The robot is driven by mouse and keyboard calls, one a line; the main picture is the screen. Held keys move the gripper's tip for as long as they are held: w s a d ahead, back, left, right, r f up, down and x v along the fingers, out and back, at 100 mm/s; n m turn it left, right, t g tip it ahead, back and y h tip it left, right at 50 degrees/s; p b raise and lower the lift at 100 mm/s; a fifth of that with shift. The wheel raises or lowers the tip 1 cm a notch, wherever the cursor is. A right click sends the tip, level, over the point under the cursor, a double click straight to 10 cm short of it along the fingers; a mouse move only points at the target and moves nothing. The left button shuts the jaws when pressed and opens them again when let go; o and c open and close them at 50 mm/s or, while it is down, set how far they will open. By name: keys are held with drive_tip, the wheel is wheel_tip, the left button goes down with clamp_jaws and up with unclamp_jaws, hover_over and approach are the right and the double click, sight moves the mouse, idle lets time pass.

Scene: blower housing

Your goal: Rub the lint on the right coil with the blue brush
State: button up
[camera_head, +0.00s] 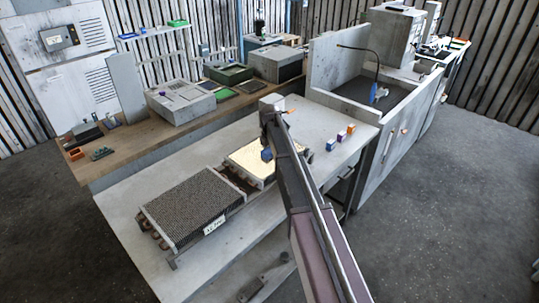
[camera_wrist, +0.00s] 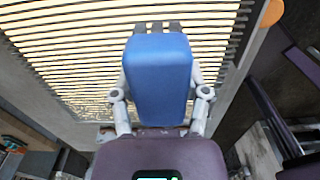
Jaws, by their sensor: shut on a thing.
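My gripper (camera_wrist: 160,95) is shut on the blue brush (camera_wrist: 158,72), with one finger on each side of its block. In the head view, the blue brush (camera_head: 267,154) shows as a small patch under the end of my arm. The right coil (camera_head: 249,158) has a pale cream top and lies on the bench, partly behind my arm. In the wrist view, the right coil (camera_wrist: 70,45) shows dark fins with cream between them, and the brush is over it. The brush hides its own underside, so I cannot tell if it touches. Separate lint is not clear.
A dark left coil (camera_head: 185,206) with a white label lies beside it on the grey bench (camera_head: 122,210). Several small coloured boxes (camera_head: 341,137) stand at the bench's right end. A walled sink (camera_head: 365,92) with a hose is behind. Open floor lies right.

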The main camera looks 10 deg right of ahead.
sight(255, 169)
drive_tip(key=shift+f, duration=0.15)
drive_tip(key=shift+s+a, duration=0.1)
drive_tip(key=shift+s, duration=0.05)
drive_tip(key=shift+s+a, duration=0.35)
drive_tip(key=shift+a, duration=0.2)
drive_tip(key=shift+s+a, duration=0.35)
drive_tip(key=shift+a, duration=0.2)
drive_tip(key=shift+s+a, duration=0.1)
drive_tip(key=shift+s+a, duration=0.8)
drive_tip(key=shift+a, duration=0.3)
drive_tip(key=shift+s+a, duration=0.1)
drive_tip(key=shift+a, duration=0.05)
drive_tip(key=shift+s+a, duration=0.7)
drive_tip(key=shift+a, duration=0.35)
